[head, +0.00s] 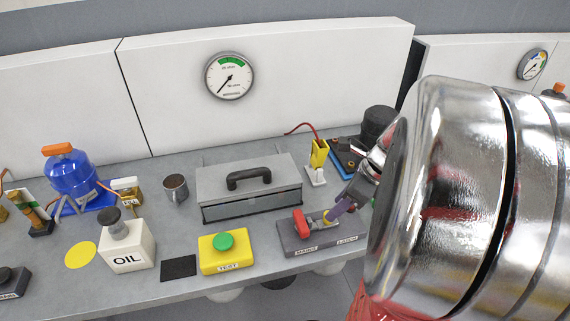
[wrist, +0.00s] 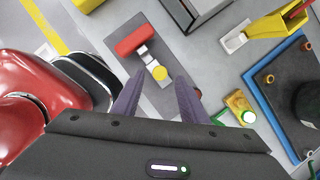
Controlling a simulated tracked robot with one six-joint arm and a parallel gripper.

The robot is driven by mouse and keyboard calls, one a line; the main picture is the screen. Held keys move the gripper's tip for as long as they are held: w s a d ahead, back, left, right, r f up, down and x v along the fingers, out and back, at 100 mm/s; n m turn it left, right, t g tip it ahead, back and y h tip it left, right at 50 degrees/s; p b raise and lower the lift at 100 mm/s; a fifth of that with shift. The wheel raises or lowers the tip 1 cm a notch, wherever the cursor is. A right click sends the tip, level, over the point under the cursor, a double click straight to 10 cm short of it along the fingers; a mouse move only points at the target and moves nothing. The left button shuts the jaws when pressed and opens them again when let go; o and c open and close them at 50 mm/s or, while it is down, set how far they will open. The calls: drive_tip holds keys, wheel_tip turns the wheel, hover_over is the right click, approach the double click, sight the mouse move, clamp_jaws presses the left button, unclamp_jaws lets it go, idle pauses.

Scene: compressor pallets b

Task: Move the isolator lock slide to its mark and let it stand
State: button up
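The isolator lock slide's grey base (head: 318,240) lies at the front right of the bench, with "MAINS" and "LATCH" lettering on its front. A red block (head: 299,220) sits at its left part. A yellow knob (head: 328,216) is beside a silver bar. In the wrist view the red block (wrist: 137,40), silver bar (wrist: 146,57) and yellow knob (wrist: 159,73) show beyond my fingers. My gripper (wrist: 161,82) is open, its purple fingers either side of the knob's line, with gaps visible. In the head view my gripper (head: 339,208) is close to the knob; contact cannot be told.
A yellow test box (head: 226,253) with a green button stands left of the base. A grey toolbox (head: 248,190) is behind it. A yellow-handled tool stand (head: 318,160) and a blue tray (wrist: 266,84) are near the back right. Right of the base is partly hidden by my arm.

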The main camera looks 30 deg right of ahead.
sight(323, 220)
drive_tip(key=shift+x, duration=1.85)
drive_tip(key=shift+c, duration=0.3)
clamp_jaws()
